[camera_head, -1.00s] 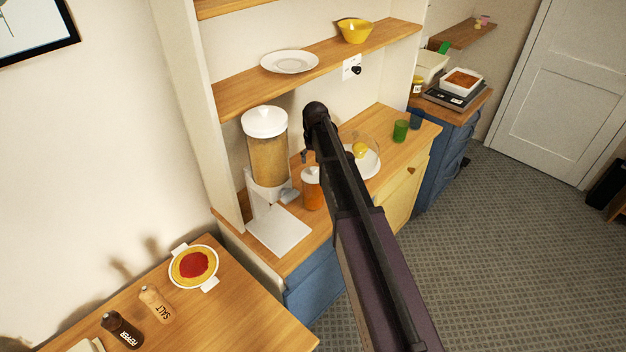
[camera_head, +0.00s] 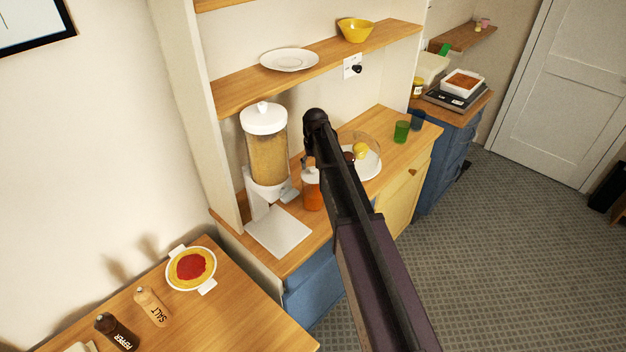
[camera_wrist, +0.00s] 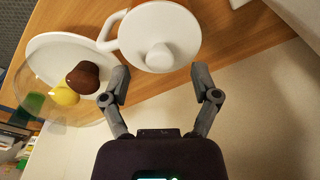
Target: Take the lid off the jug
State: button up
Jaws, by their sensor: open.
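The jug (camera_head: 312,195) has an orange body and stands on the wooden counter, partly hidden behind my arm in the head view. In the wrist view its round white lid (camera_wrist: 165,30) is seen from above, with a central knob (camera_wrist: 158,57), and the jug's white handle (camera_wrist: 107,32) sticks out to the left. The lid sits on the jug. My gripper (camera_wrist: 160,74) is open, one finger on each side of the lid's near edge, with the knob just ahead of the gap. Contact cannot be told.
A white plate (camera_wrist: 48,48) with a brown and a yellow item under a clear dome lies close left of the jug in the wrist view. A dispenser (camera_head: 266,150) stands left of it in the head view. A shelf (camera_head: 240,96) hangs above; green cup (camera_head: 402,132) rightward.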

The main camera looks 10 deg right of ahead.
aim_at(313, 173)
jog(key=shift+w+f+b, duration=0.15)
jog(key=shift+f+b, duration=0.85)
jog(key=shift+f, duration=0.3)
grip_shut()
